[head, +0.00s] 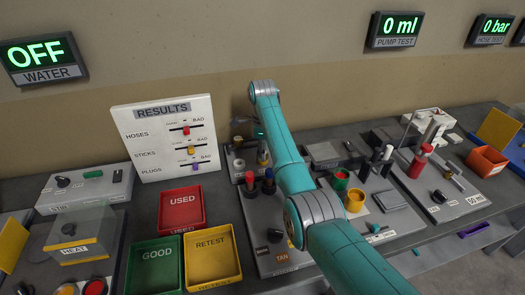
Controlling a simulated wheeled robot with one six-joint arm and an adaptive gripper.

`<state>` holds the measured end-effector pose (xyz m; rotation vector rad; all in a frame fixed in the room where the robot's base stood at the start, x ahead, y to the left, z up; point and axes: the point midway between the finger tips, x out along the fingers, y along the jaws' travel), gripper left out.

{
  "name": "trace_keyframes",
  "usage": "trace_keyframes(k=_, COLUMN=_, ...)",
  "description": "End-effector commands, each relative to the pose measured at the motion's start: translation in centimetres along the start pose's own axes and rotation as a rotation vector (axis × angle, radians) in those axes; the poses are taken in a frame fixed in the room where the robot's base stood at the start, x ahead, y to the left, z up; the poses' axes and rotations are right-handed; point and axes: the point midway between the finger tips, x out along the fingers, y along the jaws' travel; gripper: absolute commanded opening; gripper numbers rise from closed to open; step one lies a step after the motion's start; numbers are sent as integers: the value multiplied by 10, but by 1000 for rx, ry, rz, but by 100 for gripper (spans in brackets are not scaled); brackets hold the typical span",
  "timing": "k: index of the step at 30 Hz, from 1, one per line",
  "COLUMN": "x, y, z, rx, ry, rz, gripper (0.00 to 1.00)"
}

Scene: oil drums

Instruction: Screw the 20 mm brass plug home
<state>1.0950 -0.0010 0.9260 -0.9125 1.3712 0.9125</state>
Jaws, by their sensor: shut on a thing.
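My gripper (261,140) is small and dark in the head view, partly hidden behind my teal arm. It points down over the right side of a small grey block at the back of the bench. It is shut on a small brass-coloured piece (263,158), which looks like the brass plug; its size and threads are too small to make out. The grey block (240,176) holds other small upright parts (238,143) on its left. Whether the plug is seated or tilted cannot be told.
A RESULTS board (165,140) stands left of the block. Red (181,211), green (155,268) and yellow (213,259) trays lie in front. Dark and red knobbed parts (268,181) stand just before the block. Cups (355,201) and a red-topped cylinder (418,163) stand right.

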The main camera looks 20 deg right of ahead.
Motion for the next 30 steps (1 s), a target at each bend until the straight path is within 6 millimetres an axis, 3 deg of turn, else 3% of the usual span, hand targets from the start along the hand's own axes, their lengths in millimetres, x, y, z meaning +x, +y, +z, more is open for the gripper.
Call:
trace_keyframes(k=9, x=0, y=0, z=0, rx=280, ry=0, rz=1, gripper=0)
trace_keyframes(k=20, x=0, y=0, z=0, rx=306, ry=0, rz=1, gripper=0)
trace_keyframes(k=30, x=1, y=0, z=0, rx=503, ry=0, rz=1, gripper=0)
